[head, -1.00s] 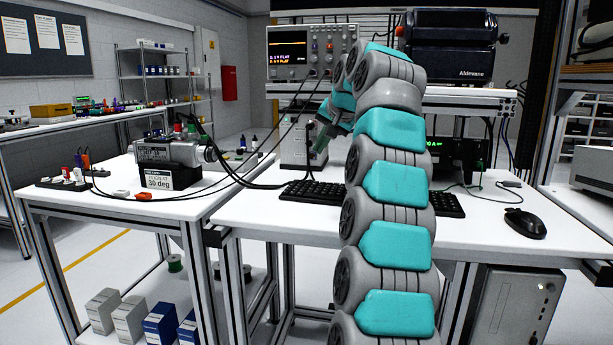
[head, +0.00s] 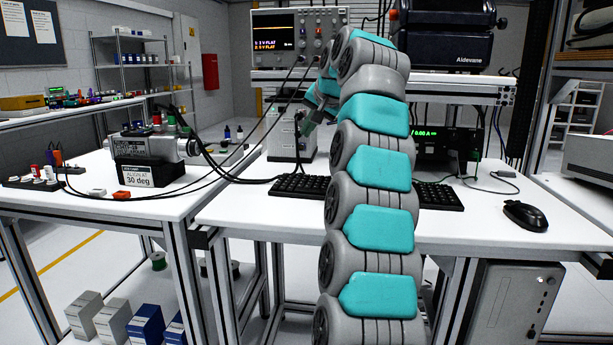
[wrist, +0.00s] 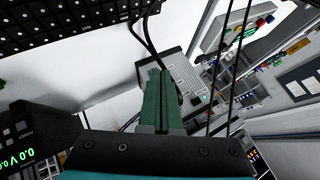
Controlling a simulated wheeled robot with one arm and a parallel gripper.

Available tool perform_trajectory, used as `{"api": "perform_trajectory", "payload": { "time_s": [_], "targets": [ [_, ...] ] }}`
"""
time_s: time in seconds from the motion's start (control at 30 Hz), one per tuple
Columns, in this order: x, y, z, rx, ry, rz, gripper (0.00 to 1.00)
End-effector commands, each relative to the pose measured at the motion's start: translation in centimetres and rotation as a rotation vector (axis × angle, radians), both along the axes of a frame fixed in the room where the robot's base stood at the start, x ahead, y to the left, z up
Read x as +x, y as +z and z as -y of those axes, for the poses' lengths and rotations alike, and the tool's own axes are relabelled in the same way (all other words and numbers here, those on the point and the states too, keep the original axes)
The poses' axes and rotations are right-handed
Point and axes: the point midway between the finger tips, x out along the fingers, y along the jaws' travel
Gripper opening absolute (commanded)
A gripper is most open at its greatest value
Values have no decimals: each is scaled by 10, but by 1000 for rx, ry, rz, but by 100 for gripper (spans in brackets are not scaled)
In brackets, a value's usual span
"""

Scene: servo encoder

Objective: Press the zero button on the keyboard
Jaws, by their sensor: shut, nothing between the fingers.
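The black keyboard (head: 299,186) lies on the white bench in the head view. My arm hides its middle, and its right end shows past the arm. Part of the keyboard (wrist: 70,24) also fills the upper left of the wrist view; I cannot make out the zero button in either view. My gripper (wrist: 156,72) has green fingers that are shut with nothing between them. In the head view, my gripper (head: 308,126) is partly hidden behind my arm, in front of a grey box, and looks raised above the keyboard's left part, apart from it.
A black mouse (head: 525,215) lies right of the keyboard. The grey box (head: 284,138) stands behind the keyboard, with black cables (head: 225,174) running left to a metal servo unit (head: 150,147) on the left bench. A power supply (head: 447,147) stands behind at right. Clear bench lies before the keyboard.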

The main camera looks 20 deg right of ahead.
Motion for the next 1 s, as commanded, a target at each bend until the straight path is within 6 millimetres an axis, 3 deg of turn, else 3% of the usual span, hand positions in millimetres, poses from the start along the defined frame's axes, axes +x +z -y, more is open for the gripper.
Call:
{"api": "perform_trajectory", "payload": {
  "time_s": [0.33,0.4,0.63,1.0],
  "targets": [
    [-2,-16,-2,-2,4,-5,0],
    [-1,-33,-2,-3,3,-6,0],
    [-1,-63,-1,-3,3,-4,0],
    [-1,-84,-1,-4,2,-5,0]
  ]
}}
